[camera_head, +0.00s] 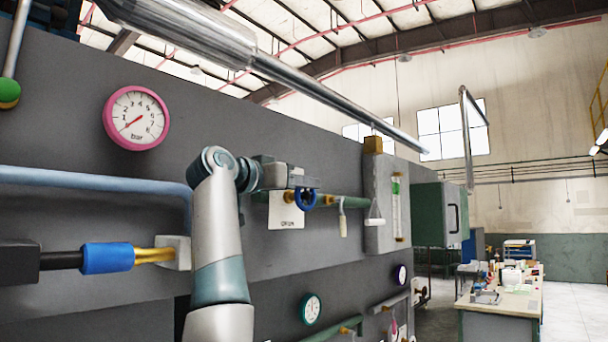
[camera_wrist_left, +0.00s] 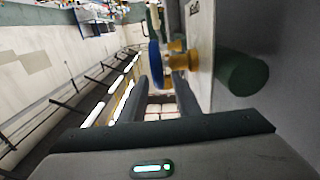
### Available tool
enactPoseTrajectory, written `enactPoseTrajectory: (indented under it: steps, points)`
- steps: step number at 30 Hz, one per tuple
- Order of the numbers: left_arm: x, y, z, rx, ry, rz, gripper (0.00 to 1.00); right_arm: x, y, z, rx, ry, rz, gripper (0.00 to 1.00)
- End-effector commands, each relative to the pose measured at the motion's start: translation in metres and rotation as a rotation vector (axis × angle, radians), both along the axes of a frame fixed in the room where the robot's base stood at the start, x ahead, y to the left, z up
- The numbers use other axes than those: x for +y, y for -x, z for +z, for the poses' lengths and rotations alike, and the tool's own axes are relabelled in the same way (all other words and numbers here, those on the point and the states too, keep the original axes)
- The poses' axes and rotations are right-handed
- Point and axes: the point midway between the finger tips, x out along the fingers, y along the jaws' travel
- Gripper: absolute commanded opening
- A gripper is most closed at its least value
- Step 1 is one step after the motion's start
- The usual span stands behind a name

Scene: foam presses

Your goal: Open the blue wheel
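The blue wheel (camera_head: 306,198) sits on a brass stem in front of a green pipe on the grey wall panel. My left gripper (camera_head: 301,182) is at the wheel's upper side, with the arm reaching in from the lower left. In the left wrist view the wheel (camera_wrist_left: 155,66) shows nearly edge-on, with its brass stem to the right. The left gripper's two dark fingers (camera_wrist_left: 156,98) stand apart there, with the wheel's rim in line with the gap. I cannot tell whether they touch it. My right gripper is not in view.
A white sign reading OPEN (camera_head: 286,222) hangs below the wheel. A grey box with a sight tube (camera_head: 382,200) stands right of the wheel. A cluttered bench (camera_head: 500,301) is farther right.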

Motion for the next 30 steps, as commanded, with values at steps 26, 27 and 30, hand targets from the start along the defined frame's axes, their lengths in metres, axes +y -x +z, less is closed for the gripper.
enactPoseTrajectory:
  steps: [26,27,30]
  points:
    - [-0.005,-0.007,-0.003,-0.01,0.006,0.001,0.0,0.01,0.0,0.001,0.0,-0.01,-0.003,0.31]
    - [-0.005,-0.007,-0.004,-0.018,0.012,0.001,0.0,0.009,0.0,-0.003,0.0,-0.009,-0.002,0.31]
    - [-0.004,-0.007,-0.006,-0.046,0.031,0.002,0.0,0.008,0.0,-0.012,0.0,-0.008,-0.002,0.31]
